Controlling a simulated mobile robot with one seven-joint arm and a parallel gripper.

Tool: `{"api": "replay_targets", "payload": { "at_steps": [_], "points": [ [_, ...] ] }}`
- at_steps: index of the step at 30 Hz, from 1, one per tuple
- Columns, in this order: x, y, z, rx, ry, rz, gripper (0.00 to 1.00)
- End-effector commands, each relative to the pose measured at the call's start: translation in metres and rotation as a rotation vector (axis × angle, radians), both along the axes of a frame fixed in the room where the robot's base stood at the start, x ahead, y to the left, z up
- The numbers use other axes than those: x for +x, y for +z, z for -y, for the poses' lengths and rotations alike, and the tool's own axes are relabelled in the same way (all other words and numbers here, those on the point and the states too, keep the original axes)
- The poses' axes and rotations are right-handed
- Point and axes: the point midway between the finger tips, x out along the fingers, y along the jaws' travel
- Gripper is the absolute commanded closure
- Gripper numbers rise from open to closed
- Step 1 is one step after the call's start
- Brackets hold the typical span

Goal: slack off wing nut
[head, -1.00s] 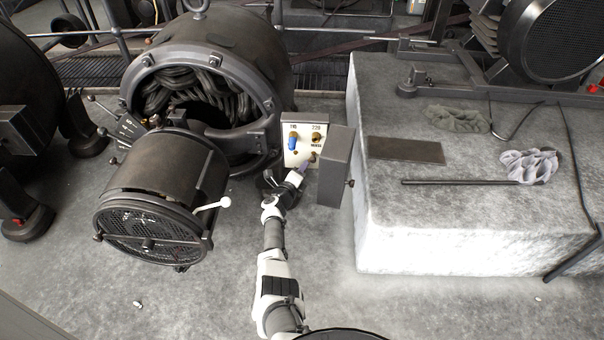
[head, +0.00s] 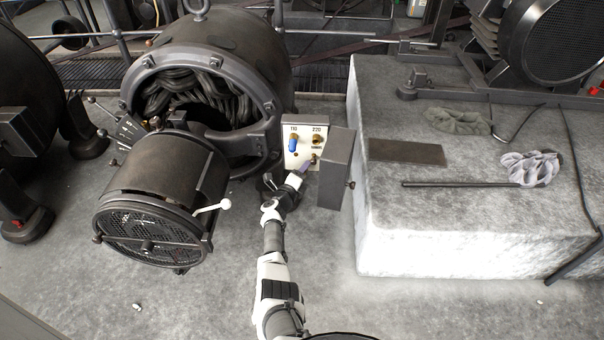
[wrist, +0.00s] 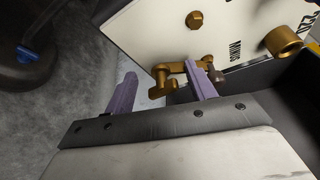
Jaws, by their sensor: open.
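A pale panel (head: 293,156) marked 110 and 220 stands in a box beside the large dynamo. Low on it, in the wrist view, is a brass fitting (wrist: 163,82) with bent arms, which looks like the wing nut; I cannot be sure. My gripper (wrist: 160,87) is open, with its two lilac fingers spread. The right finger overlaps the fitting in the picture, and part of the fitting shows between the fingers. Whether they touch is unclear. In the head view my gripper (head: 307,167) is at the panel's lower right, and the fitting is mostly hidden.
The box's dark door (head: 335,170) stands open just right of my gripper. A blue-handled part (head: 293,145) sits under 110 and a brass terminal (head: 317,139) under 220. A stone block (head: 450,235) is right.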

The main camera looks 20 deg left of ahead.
Motion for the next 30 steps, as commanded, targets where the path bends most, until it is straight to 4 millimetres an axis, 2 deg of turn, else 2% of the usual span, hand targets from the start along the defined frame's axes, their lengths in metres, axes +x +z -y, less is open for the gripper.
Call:
{"api": "replay_targets", "payload": {
  "at_steps": [8, 24, 30],
  "points": [
    [-0.016, 0.007, -0.002, -0.001, 0.001, -0.001, 0.45],
    [-0.104, 0.018, -0.011, -0.003, 0.003, 0.000, 0.45],
    [-0.128, 0.018, -0.013, -0.001, 0.002, 0.000, 0.45]
  ]
}}
